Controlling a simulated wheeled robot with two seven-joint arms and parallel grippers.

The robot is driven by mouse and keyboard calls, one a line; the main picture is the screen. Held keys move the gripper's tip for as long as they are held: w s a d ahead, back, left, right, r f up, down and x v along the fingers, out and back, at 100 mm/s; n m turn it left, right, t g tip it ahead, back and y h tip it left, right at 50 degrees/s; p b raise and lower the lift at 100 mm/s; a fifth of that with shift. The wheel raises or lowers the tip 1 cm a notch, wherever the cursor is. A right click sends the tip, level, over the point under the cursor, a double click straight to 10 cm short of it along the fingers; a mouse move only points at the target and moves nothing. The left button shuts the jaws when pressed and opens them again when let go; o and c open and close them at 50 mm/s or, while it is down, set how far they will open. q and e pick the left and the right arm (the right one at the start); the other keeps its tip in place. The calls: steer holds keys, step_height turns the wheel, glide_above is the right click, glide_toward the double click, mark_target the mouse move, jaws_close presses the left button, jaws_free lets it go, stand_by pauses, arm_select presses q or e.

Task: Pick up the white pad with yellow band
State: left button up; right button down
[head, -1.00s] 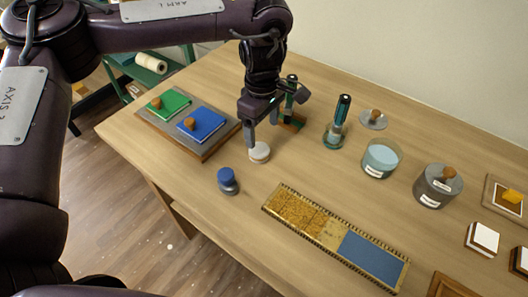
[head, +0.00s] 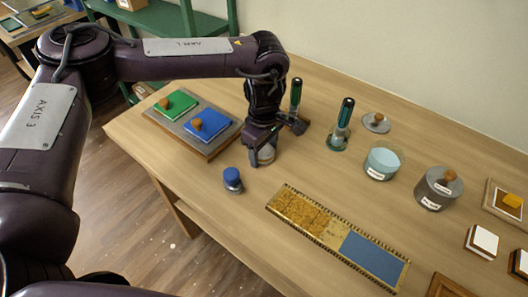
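A small round white pad (head: 266,154) sits on the wooden table beneath my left gripper (head: 263,146). Its yellow band cannot be made out at this size. My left gripper points down, with its fingers low around the pad, one at its left side and the other partly hidden. Whether the fingers press on the pad cannot be told. The pad appears to rest on the table. My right gripper is not in view.
Jars and white blocks stand right.

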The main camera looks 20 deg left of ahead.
mark_target(264, 149)
arm_select(q)
steer(key=c, duration=0.7)
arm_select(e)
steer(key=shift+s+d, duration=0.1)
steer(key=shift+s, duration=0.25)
arm_select(q)
steer(key=shift+r, duration=0.1)
